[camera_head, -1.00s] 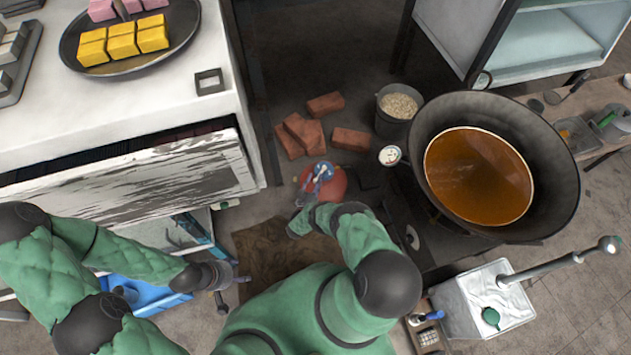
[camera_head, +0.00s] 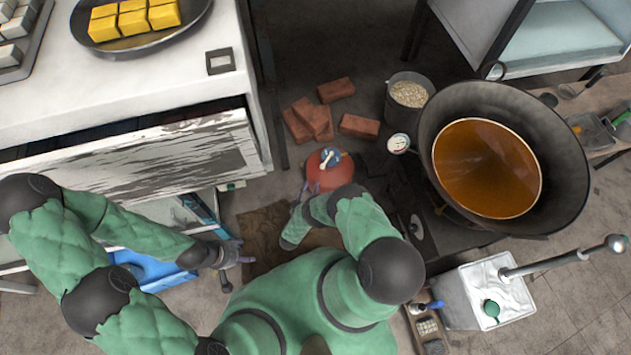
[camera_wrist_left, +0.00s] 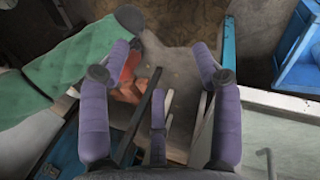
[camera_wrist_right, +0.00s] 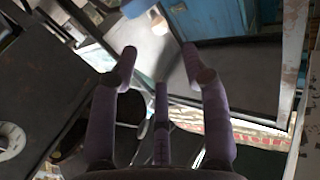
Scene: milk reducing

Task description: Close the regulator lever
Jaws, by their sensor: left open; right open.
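The red gas tank (camera_head: 328,176) stands on the floor in the head view. Its blue and white regulator (camera_head: 330,158) sits on top; the lever's position is too small to tell. My left gripper (camera_head: 242,262) is well to the left of the tank, by the blue bin. It is open and empty in the left wrist view (camera_wrist_left: 165,48).
A large wok (camera_head: 567,190) of brown liquid stands right of the tank, with a round gauge (camera_head: 398,143) beside it. Bricks (camera_head: 359,126) and a grain bucket (camera_head: 409,88) lie behind. A counter (camera_head: 150,75) fills the upper left. A blue bin (camera_head: 165,274) stands below it.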

